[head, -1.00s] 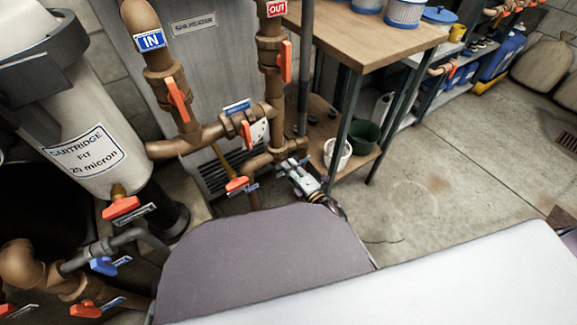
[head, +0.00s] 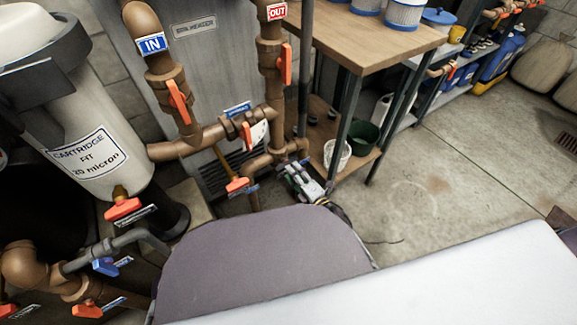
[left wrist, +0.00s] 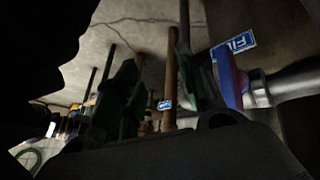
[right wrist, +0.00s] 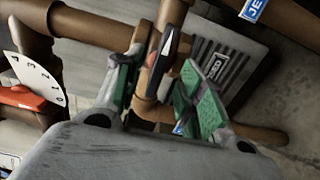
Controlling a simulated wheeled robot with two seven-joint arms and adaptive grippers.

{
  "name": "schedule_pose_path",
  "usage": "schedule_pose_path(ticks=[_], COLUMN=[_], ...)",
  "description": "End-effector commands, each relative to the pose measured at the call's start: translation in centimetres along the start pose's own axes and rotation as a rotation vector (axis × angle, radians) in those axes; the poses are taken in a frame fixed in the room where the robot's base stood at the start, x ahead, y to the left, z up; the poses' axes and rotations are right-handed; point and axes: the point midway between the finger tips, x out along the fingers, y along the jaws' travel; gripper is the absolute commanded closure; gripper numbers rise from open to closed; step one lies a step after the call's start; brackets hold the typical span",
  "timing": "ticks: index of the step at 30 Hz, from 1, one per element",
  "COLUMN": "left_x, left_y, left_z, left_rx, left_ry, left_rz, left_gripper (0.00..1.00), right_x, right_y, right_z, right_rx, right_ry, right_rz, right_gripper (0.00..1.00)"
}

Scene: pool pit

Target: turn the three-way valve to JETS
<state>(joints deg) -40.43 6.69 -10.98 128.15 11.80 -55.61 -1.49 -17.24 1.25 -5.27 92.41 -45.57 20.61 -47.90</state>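In the right wrist view, a dark handle with orange edges (right wrist: 162,58) sits on brown pipework, between the spread fingers of my right gripper (right wrist: 160,95). I cannot tell whether the fingers touch it. A blue label (right wrist: 255,9), cut off by the frame edge, shows "JE". In the head view my right gripper (head: 303,183) is beside the low pipe joint, partly hidden by my own body; the handle is not clear there. My left gripper (left wrist: 160,90) has its dark fingers apart with nothing between them, only a brown pipe farther off. It does not show in the head view.
An orange-handled valve (head: 238,185) is left of my right gripper, and another (head: 246,134) is above with a white dial (right wrist: 38,78). A wooden bench (head: 385,45) stands right. In the left wrist view, a blue sign (left wrist: 234,45) is close. Floor at right is clear.

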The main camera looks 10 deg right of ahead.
Motion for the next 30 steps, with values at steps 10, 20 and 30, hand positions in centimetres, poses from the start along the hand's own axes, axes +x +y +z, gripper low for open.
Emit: schedule_pose_path(ticks=[10,20,30], left_x=[-0.8,-1.0,-1.0], left_y=[0.2,0.3,0.3], left_z=[-0.5,-0.6,-0.6], left_rx=[0.0,0.0,0.0], left_ry=[0.0,0.0,0.0], left_rz=[0.0,0.0,0.0], left_gripper=[0.61,0.61,0.61], right_x=[-3.0,-4.5,-4.5], right_y=[0.0,0.1,0.0], right_z=[0.0,0.0,0.0], right_rx=[0.0,0.0,0.0], right_ry=[-0.001,0.0,0.0], right_rz=[-0.002,0.001,0.001], right_gripper=[0.61,0.61,0.61])
